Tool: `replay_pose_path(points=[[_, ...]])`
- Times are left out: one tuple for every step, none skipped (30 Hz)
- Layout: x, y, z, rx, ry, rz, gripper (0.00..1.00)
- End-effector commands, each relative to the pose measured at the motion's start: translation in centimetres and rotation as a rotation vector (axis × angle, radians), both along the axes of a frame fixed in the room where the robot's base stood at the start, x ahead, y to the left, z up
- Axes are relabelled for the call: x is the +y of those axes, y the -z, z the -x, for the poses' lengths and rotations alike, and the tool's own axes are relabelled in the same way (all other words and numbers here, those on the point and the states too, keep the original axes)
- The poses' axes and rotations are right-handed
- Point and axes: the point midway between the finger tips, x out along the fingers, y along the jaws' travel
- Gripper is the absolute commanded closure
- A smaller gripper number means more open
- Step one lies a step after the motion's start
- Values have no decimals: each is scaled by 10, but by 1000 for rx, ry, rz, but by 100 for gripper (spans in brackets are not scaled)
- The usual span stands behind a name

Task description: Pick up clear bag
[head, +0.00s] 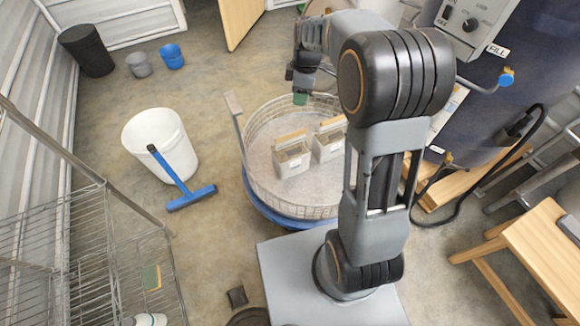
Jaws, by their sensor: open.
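Two pale, boxy bags stand upright in a round wire-walled basket (243,150). The nearer, left bag (293,163) has a tan strip along its top, and so does the right bag (328,146). Whether they are clear is hard to tell at this size. My gripper (300,92) is at the basket's far side, above and behind the bags and apart from them. It is open and looks empty, with a small green part at its tip. My arm hides the basket's right edge.
A white bucket (140,131) and a blue squeegee (185,192) are left of the basket. Wire shelving (120,250) fills the lower left. A blue machine (480,85) stands at the right, and a wooden table (540,245) at lower right.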

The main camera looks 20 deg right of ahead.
Motion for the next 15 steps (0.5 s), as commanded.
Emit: replay_pose_path(points=[[-3,42,-16,13,-84,-4,56],[-4,55,-23,17,-139,-6,56],[-5,71,-32,22,-205,-11,56],[-6,83,-38,24,-251,-15,56],[-6,93,-44,26,-293,-18,56],[-7,105,-50,27,-342,-22,56],[-8,113,-54,29,-376,-25,56],[-8,121,-57,29,-405,-28,56],[-9,128,-61,29,-439,-31,56],[-9,134,-63,31,-459,-33,56],[-9,139,-65,31,-477,-35,56],[-8,146,-66,31,-496,-37,56],[-8,152,-67,31,-505,-38,56],[-7,158,-68,32,-513,-39,56],[-6,165,-68,33,-521,-41,56]])
